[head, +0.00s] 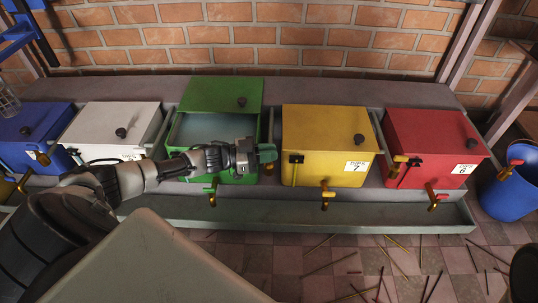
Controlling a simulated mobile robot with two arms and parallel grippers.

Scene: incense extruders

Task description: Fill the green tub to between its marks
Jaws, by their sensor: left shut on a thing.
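The green tub (247,113) stands in the row on the bench, left of the yellow tub. Its lid (225,92) is raised at the back, and a pale grey-blue surface (198,130) shows inside; I cannot tell whether it is liquid or the bare inside. No marks are legible. A green-handled tap (213,190) sticks out low on its front. My left gripper (256,154) is at the tub's front right corner, shut on a green handle (268,153) above a brass fitting (268,168). My arm hides part of the tub's front. My right gripper is not in view.
A blue tub (28,125) and white tub (112,122) stand left; yellow (325,130) and red tubs (435,140) stand right. A grey trough (345,214) runs below the taps. A blue barrel (515,195) stands far right. Sticks litter the tiled floor (380,265).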

